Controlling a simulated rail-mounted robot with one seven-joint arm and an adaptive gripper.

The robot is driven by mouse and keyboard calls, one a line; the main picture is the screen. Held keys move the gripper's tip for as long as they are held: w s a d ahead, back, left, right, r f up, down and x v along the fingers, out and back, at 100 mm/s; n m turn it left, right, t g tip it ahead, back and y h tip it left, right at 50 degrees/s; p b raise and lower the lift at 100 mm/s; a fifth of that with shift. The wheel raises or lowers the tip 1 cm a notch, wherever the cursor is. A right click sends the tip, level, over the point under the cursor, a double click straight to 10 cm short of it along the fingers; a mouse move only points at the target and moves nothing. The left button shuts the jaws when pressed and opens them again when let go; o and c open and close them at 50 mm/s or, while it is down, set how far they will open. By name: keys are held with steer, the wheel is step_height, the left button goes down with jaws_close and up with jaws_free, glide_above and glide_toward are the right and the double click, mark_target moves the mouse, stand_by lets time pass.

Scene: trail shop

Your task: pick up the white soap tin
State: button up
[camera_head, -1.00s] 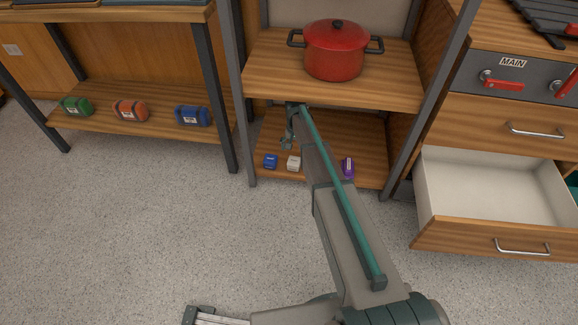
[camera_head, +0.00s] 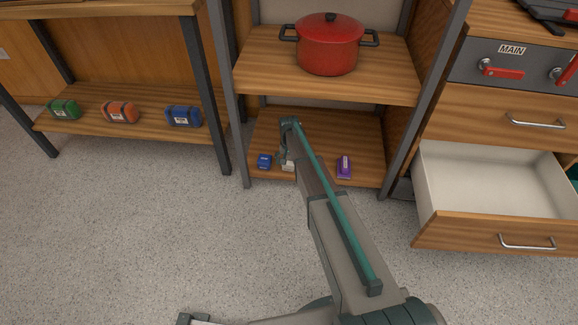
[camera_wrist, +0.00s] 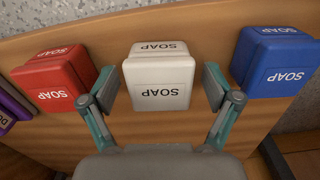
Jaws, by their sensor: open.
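The white soap tin (camera_wrist: 158,78) stands on the lower shelf, in the middle of the wrist view, with SOAP lettering upside down there. My gripper (camera_wrist: 158,86) is open, with one finger on each side of the tin. I cannot tell whether the fingers touch it. In the head view the white tin (camera_head: 288,166) is mostly hidden behind my gripper (camera_head: 286,158). A blue soap tin (camera_wrist: 275,62) is on the right in the wrist view and left of the white one in the head view (camera_head: 264,161). A red soap tin (camera_wrist: 55,78) is on the left in the wrist view.
A purple box (camera_head: 344,167) lies at the right of the lower shelf (camera_head: 358,140). A red pot (camera_head: 330,45) stands on the shelf above. An open drawer (camera_head: 490,185) juts out at right. Green, orange and blue packs sit on the left rack.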

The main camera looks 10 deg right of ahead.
steer(key=shift+r, duration=0.1)
steer(key=c, duration=1.3)
steer(key=shift+r, duration=0.1)
